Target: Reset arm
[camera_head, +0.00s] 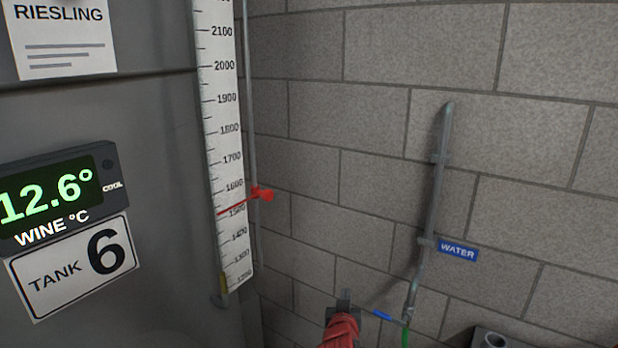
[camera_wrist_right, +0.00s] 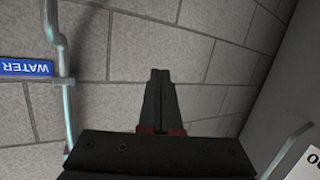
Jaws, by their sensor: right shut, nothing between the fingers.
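My right gripper (camera_head: 345,296) shows at the bottom edge of the head view, right of the middle, in front of the block wall. Its dark fingers point up and are together with nothing between them. In the right wrist view the closed fingers (camera_wrist_right: 160,77) stand before the bare wall, touching nothing. My left gripper is in neither view.
A grey tank with a temperature display (camera_head: 55,195) and a level scale (camera_head: 222,130) fills the left. A red marker (camera_head: 263,194) sits on the scale. A water pipe (camera_head: 437,185) with a blue WATER sign (camera_head: 458,251) runs down the wall.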

